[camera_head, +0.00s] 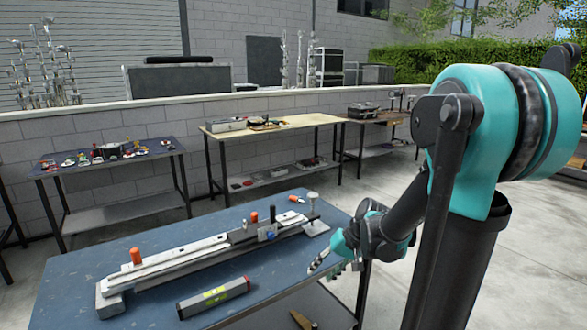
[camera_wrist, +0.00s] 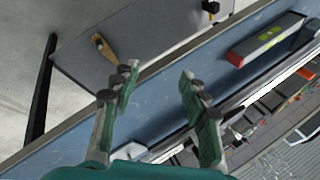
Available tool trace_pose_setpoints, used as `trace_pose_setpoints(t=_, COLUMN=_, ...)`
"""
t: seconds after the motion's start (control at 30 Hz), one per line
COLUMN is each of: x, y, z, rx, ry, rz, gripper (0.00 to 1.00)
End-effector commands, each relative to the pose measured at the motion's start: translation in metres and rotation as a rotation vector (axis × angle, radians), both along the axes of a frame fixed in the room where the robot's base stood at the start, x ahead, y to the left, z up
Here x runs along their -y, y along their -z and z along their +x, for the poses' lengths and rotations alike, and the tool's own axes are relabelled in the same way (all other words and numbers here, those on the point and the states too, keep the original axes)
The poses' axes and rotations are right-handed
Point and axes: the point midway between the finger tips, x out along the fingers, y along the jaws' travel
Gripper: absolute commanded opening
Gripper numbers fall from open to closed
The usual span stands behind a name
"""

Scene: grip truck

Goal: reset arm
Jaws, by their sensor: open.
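My gripper (camera_head: 330,262) hangs over the right edge of the blue workbench (camera_head: 82,283) in the head view, at the end of my teal and black arm. In the wrist view my gripper (camera_wrist: 160,85) shows its two green fingers spread apart with nothing between them. A long grey metal rail fixture (camera_head: 190,256) lies across the bench, left of the gripper. A grey level-like bar with a red end and a yellow-green patch (camera_head: 214,297) lies in front of it. The bar also shows at upper right in the wrist view (camera_wrist: 265,42). The gripper touches neither.
Orange-capped parts (camera_head: 136,256) stand on and near the rail. A wooden-handled tool (camera_wrist: 103,48) lies on the shelf below the bench. Other tables (camera_head: 280,134) with tools stand along the grey block wall (camera_head: 130,124). Open concrete floor (camera_head: 395,205) lies behind the arm.

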Motion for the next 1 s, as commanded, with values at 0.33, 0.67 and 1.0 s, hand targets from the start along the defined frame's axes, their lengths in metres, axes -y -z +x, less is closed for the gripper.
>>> trace_pose_setpoints(t=0.33, x=0.071, y=0.027, z=-0.087, rx=0.144, ry=0.054, rz=-0.354, gripper=0.44)
trace_pose_setpoints(t=0.67, x=0.101, y=0.037, z=-0.114, rx=0.211, ry=0.062, rz=-0.492, gripper=0.44)
trace_pose_setpoints(t=1.0, x=0.101, y=0.037, z=-0.114, rx=0.211, ry=0.062, rz=-0.492, gripper=0.44)
